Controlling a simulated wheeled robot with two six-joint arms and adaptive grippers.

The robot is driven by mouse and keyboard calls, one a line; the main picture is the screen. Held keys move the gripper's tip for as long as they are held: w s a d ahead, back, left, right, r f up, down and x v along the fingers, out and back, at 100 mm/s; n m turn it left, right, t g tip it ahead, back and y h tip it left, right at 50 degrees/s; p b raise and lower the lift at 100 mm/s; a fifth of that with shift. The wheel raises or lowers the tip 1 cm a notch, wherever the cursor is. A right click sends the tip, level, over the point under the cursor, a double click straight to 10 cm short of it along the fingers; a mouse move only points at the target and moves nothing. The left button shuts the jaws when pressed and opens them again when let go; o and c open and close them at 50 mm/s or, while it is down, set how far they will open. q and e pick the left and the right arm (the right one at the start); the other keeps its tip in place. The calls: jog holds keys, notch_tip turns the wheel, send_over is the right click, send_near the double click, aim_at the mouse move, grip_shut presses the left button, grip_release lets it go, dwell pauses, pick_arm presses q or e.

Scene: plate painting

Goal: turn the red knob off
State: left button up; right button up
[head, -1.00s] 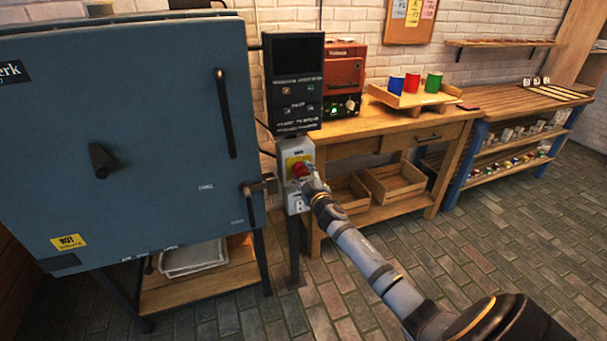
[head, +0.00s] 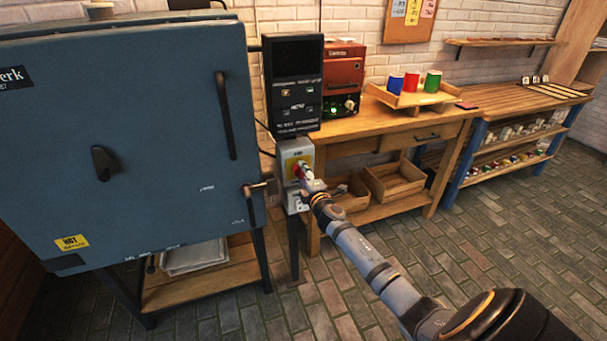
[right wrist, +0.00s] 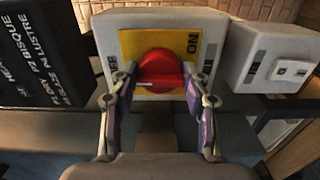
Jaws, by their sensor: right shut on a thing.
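The red knob (right wrist: 161,70) sits on a yellow plate (right wrist: 131,43) on a grey switch box (right wrist: 104,30). In the right wrist view an "ON" label shows at the plate's upper right, and a label at its left is partly hidden by a finger. A pale mark on the knob lies roughly sideways, toward the left. My right gripper (right wrist: 160,82) is shut on the knob, one finger at each side. In the head view the knob (head: 299,168) is partly covered by my right gripper (head: 306,175). My left gripper is not in view.
A big blue kiln (head: 150,130) with a handle and latch stands left of the box. A black control panel (head: 293,85) is just above it. A wooden table (head: 370,128) with a tray (head: 415,98) of coloured cups is to the right. The floor at right is open.

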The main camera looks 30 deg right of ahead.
dwell(0.6)
jog(key=o, duration=1.1)
jog(key=shift+s, duration=0.1)
jog(key=v, duration=1.2)
jog(key=shift+a, duration=0.1)
